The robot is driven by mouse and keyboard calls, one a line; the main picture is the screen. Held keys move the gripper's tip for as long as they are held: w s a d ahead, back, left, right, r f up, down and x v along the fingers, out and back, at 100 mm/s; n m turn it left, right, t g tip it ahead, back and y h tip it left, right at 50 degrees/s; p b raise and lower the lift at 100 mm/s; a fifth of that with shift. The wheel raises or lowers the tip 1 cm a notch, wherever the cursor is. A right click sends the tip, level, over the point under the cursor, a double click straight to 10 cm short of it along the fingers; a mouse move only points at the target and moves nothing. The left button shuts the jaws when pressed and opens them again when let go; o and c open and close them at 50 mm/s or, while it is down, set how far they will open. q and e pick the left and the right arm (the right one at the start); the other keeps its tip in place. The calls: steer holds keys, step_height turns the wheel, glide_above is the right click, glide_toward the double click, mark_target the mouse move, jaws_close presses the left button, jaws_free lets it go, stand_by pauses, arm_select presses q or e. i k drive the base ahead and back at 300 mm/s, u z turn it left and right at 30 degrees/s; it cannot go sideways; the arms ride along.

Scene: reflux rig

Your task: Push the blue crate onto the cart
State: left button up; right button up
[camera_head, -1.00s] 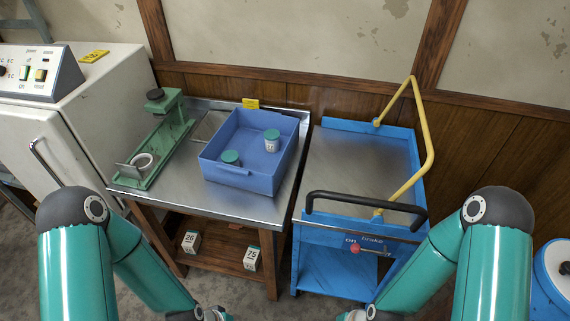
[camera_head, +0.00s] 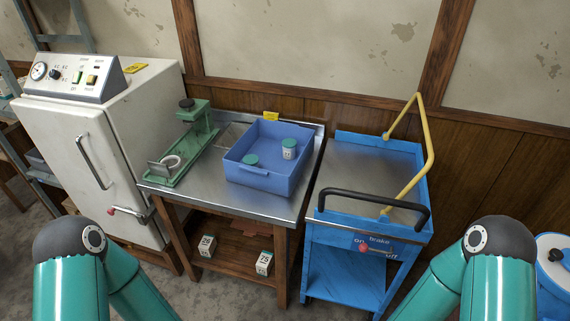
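The blue crate (camera_head: 262,179) stands on the metal-topped table (camera_head: 215,196), left of the cart. Two jars with green lids, one at the front left (camera_head: 250,160) and one at the right (camera_head: 289,149), are inside it. The blue cart (camera_head: 365,222) stands to the right of the table, with a narrow gap between them. Its metal top is bare. It has a black handle at the front and a yellow rail on the right. A red brake knob (camera_head: 363,247) sits on its front by the "on" label. Both my arms show at the bottom, but both grippers are out of view.
A green stand (camera_head: 180,164) is on the table left of the crate. A white cabinet (camera_head: 120,140) with a control panel stands at the left. Two numbered blocks, one marked 26 (camera_head: 207,246) and one marked 75 (camera_head: 264,263), are on the table's lower shelf. A blue drum (camera_head: 553,270) is at the far right.

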mark_target(276, 175)
steer(key=u, duration=0.05)
steer(key=i, duration=0.5)
steer(key=z, duration=0.25)
steer(key=k, duration=0.7)
steer(key=u, duration=0.4)
steer(key=i, duration=0.85)
steer(key=z, duration=1.4)
